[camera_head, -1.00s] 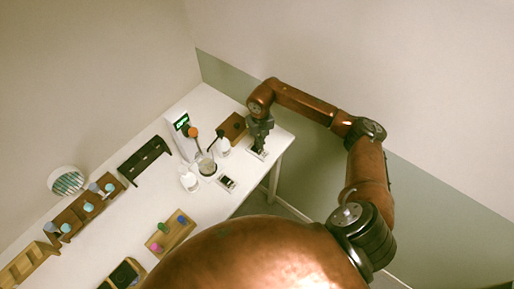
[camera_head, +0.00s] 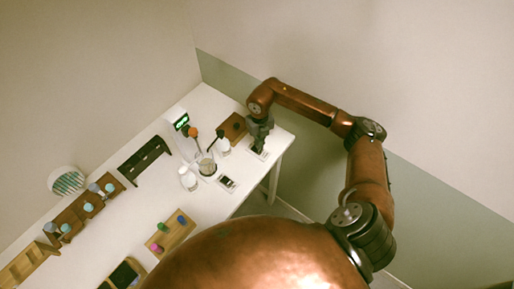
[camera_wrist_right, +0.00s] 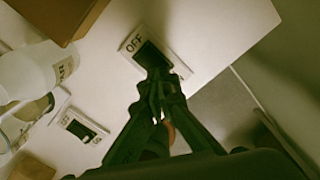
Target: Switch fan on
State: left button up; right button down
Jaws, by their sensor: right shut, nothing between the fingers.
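A switch plate with a dark rocker (camera_wrist_right: 150,56) lies near the table's right end. "OFF" is readable at one end; the fingers hide part of the other. In the head view the plate (camera_head: 261,154) shows beside my gripper. My right gripper (camera_wrist_right: 158,90) is shut and empty, fingertips over or at the rocker's near end; I cannot tell if they touch. It also shows in the head view (camera_head: 258,147). A second switch (camera_head: 227,184) lies nearer; it shows in the wrist view too (camera_wrist_right: 80,126). A round slatted unit (camera_head: 66,181), perhaps the fan, is at far left. My left gripper is out of view.
A wooden box (camera_head: 233,127), white bottles (camera_head: 188,179) and a glass beaker (camera_head: 207,167) stand left of my gripper. A green display (camera_head: 181,122) and a black rack (camera_head: 145,160) stand behind. Wooden bottle holders (camera_head: 75,216) are at left. The table's right edge is close.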

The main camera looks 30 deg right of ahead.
jog(key=shift+f+b, duration=0.8)
jog(key=shift+f, duration=0.45)
dwell(0.5)
jog(key=shift+r, duration=0.1)
jog(key=shift+r+p, duration=0.4)
jog(key=shift+r, duration=0.1)
jog(key=shift+r+p, duration=1.6)
jog(key=shift+r, duration=1.35)
